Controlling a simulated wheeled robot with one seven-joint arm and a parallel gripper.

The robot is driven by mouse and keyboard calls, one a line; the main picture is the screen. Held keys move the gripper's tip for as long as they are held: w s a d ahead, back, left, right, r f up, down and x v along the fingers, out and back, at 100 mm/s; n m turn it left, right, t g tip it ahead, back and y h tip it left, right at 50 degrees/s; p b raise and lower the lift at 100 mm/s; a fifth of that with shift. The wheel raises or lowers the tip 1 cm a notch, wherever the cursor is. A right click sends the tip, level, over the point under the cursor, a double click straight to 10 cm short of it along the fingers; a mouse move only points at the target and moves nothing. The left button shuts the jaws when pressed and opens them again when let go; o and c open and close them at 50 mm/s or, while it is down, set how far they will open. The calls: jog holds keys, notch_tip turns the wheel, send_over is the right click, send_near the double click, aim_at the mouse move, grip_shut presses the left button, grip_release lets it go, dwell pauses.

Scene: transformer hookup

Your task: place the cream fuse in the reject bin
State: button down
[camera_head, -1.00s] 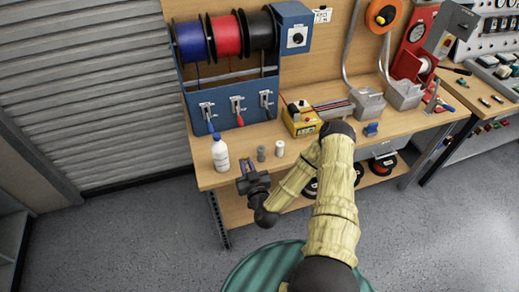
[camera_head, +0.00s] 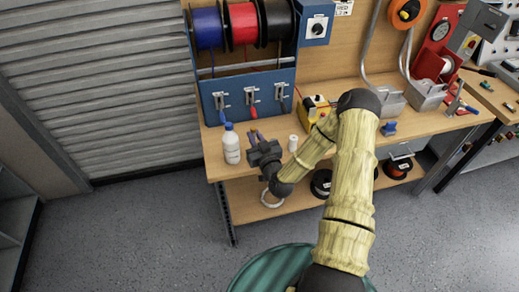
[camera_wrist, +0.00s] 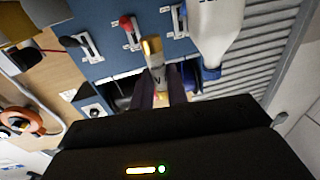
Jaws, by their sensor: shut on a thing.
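My gripper (camera_head: 256,138) is shut on a slim tan piece, taken as the cream fuse (camera_wrist: 152,48). In the head view my gripper is over the bench's front left part, just right of the white bottle and below the blue lever panel. The held piece points towards that panel. No bin is marked clearly enough to tell as the reject bin.
The white bottle (camera_head: 231,145) with a blue cap stands close left of my gripper. A white cylinder (camera_head: 293,143) stands to its right. Beyond are the blue lever panel (camera_head: 235,88), a yellow box (camera_head: 314,108) and grey metal bins (camera_head: 425,95). Bare wood (camera_head: 213,165) shows at the bench's front left edge.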

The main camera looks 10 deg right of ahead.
jog(key=w+a+r+n+y+b, duration=0.1)
jog(key=w+r+b, duration=0.3)
jog(key=r, duration=0.4)
jog(key=shift+w+a+g+y+b, duration=0.3)
jog(key=shift+w+a+y+b, duration=0.15)
jog(key=shift+b, duration=0.45)
jog(key=shift+d+f, duration=0.1)
notch_tip(320, 180, down, 14)
jog(key=shift+r+p, duration=0.1)
jog(key=shift+p, duration=0.35)
jog(key=shift+f, duration=2)
